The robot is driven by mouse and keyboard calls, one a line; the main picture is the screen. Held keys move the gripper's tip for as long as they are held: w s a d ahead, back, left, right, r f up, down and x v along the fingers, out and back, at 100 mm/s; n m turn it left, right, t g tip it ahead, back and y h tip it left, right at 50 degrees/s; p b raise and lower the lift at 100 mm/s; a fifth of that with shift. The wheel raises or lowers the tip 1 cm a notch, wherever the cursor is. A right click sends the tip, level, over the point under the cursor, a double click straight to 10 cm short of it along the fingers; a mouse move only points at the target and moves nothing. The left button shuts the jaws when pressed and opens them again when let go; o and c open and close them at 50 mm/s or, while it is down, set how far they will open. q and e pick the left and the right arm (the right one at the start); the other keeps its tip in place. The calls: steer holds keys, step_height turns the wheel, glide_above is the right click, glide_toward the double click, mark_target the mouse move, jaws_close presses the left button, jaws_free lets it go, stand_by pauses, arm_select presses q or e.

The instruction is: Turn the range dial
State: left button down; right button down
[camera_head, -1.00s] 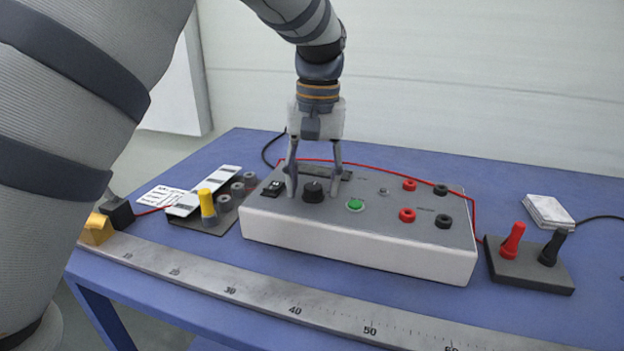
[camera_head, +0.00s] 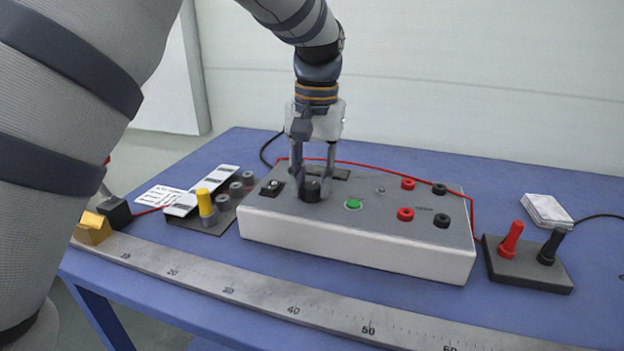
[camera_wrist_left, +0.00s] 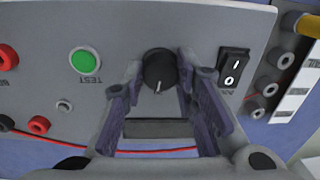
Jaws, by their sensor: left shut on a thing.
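The range dial (camera_head: 310,188) is a round black knob on the top panel of the grey and white meter box (camera_head: 350,238). My left gripper (camera_head: 311,189) comes down on it from above, with its fingers shut on the dial from both sides. In the left wrist view the dial (camera_wrist_left: 160,70) shows between the tips of the fingers of my left gripper (camera_wrist_left: 161,75), with a light pointer mark on its top. My right gripper is not in view.
A green test button (camera_head: 353,204) and a black rocker switch (camera_head: 272,188) flank the dial. Red sockets (camera_head: 406,214) and black ones sit to the right. A red lead runs behind. A steel ruler (camera_head: 230,290) lies along the front of the blue table (camera_head: 590,310).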

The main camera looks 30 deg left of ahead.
mark_target(313, 187)
arm_select(q)
steer(key=m, duration=0.4)
steer(key=shift+m, duration=1.6)
steer(key=c, duration=1.3)
jaws_free()
steer(key=r, duration=1.2)
steer(key=shift+s+d, duration=0.15)
steer(key=shift+d, duration=0.05)
